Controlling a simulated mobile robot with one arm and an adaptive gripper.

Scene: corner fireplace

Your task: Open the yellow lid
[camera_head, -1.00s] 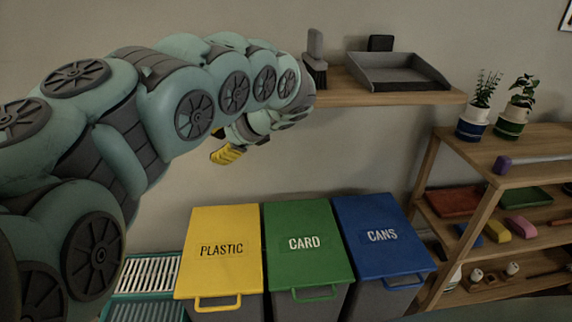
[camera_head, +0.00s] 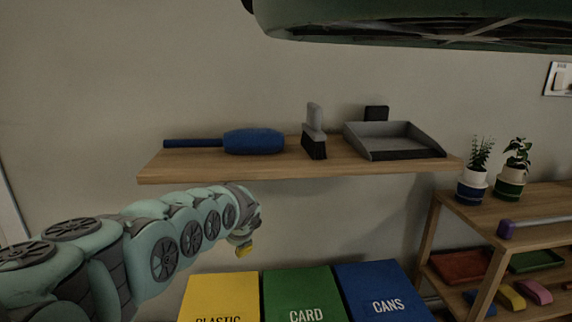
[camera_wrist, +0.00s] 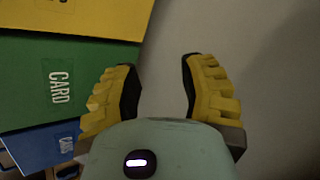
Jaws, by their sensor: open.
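The yellow lid (camera_head: 222,296) marked PLASTIC is shut on the left bin, its front cut off by the lower edge of the head view. In the wrist view the yellow lid (camera_wrist: 75,16) shows in part at the top left. My gripper (camera_head: 245,249) is above and behind the yellow lid, near the wall, partly hidden by my arm. In the wrist view my gripper (camera_wrist: 157,85) has its two yellow fingers apart, with nothing between them. The handle of the yellow lid is out of view.
The green CARD lid (camera_head: 302,295) and blue CANS lid (camera_head: 382,292) sit to the right, both shut. A wooden wall shelf (camera_head: 200,170) above my arm holds a blue duster (camera_head: 253,141), a brush (camera_head: 314,130) and a dustpan (camera_head: 400,137). A wooden rack (camera_head: 440,215) stands at the right.

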